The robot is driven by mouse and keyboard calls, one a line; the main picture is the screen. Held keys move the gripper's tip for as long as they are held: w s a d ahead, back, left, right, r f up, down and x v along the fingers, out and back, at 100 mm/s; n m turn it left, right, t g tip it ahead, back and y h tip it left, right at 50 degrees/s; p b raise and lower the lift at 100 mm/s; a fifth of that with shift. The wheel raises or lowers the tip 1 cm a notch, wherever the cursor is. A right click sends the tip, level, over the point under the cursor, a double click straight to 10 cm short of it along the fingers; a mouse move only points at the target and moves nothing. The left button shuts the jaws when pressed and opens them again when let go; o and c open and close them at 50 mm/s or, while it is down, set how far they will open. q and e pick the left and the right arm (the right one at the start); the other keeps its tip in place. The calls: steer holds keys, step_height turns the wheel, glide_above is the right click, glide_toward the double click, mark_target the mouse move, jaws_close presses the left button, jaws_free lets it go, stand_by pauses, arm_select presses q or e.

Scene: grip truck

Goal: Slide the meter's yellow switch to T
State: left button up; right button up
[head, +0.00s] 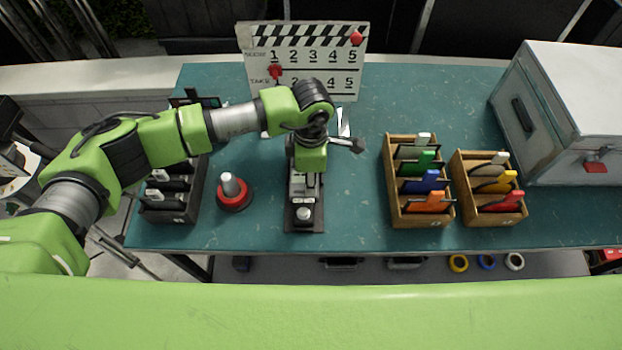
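A narrow grey device on a dark base (304,215), which looks like the meter, stands at the middle of the teal table. A round light knob shows at its near end. My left arm reaches in from the left, and its wrist is above the far part of this device. My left gripper (308,180) points down there; its fingertips are hidden or too small to make out, so I cannot tell whether it touches the device. No yellow switch or T mark can be made out. My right gripper is not in view.
A clapperboard (330,58) stands behind the device. A red-based knob (233,192) and a dark rack (170,214) are to the left. Two wooden racks (393,180) (465,195) and a grey metal box (565,110) are to the right. Clear table lies between device and racks.

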arm_select(q)
steer(key=shift+f, duration=1.4)
